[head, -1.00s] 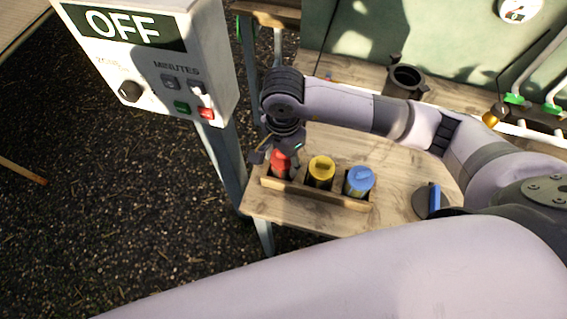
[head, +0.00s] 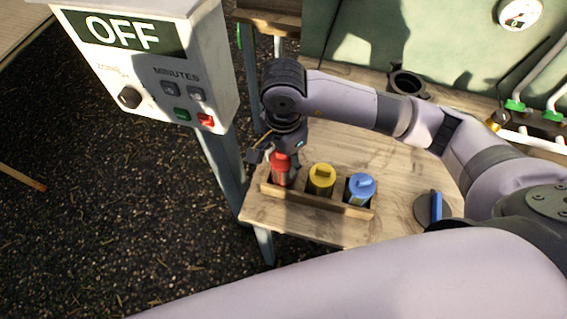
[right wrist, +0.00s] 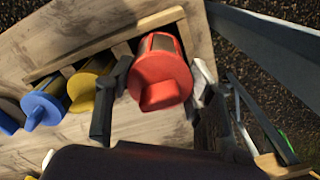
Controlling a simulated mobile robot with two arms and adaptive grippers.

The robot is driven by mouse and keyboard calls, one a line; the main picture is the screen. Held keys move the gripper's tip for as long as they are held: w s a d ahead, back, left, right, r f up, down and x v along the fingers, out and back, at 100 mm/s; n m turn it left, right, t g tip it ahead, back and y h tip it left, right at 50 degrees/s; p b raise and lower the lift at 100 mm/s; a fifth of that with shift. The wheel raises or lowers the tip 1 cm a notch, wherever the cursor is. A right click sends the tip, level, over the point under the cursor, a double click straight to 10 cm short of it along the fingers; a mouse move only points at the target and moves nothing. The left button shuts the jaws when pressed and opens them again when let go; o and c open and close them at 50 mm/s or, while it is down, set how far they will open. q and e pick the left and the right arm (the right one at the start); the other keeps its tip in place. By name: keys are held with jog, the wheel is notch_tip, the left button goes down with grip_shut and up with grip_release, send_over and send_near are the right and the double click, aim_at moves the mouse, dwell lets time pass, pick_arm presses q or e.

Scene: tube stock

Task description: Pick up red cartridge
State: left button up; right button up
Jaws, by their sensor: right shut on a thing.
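The red cartridge (head: 281,168) is at the left end of a wooden rack (head: 318,199) on the table, and it looks upright. My right gripper (head: 278,152) is over it from above. In the right wrist view the red cartridge (right wrist: 162,75) sits between the two fingers of the right gripper (right wrist: 160,88), which is shut on it. I cannot tell whether its bottom has left the rack slot. My left gripper is not in view.
A yellow cartridge (head: 321,180) and a blue cartridge (head: 360,188) stand in the same rack to the right. A control box (head: 150,70) reading OFF stands on a post at left. A dark round holder (head: 408,84) is at the back. A blue-handled disc (head: 432,208) lies at right.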

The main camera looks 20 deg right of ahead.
notch_tip(320, 180, up, 17)
jog(key=b, duration=0.2)
jog(key=shift+r, duration=0.1)
dwell(0.3)
notch_tip(320, 180, up, 5)
jog(key=p, duration=0.3)
dwell(0.6)
